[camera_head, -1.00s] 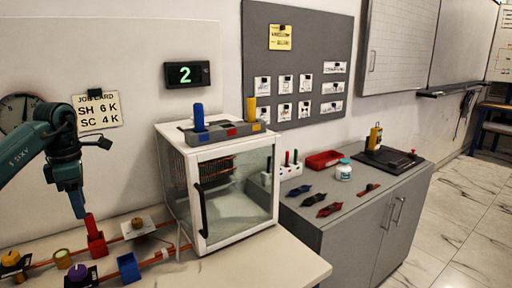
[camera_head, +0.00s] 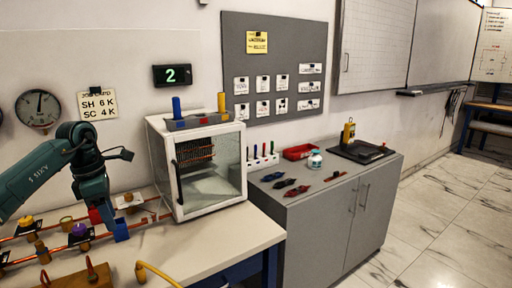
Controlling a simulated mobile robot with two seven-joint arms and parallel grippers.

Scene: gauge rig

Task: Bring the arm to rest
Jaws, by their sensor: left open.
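My left arm comes in from the left, bent, with its wrist pointing down. My left gripper (camera_head: 106,222) is open, low over the bench beside the pipes. From this angle I cannot tell whether the fingers touch either block. My right gripper is out of view.
Copper pipes with yellow and purple (camera_head: 79,230) knobs run along the bench (camera_head: 205,245). A white glass-fronted cabinet (camera_head: 240,165) stands right of the arm. A round gauge (camera_head: 38,110) hangs behind.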

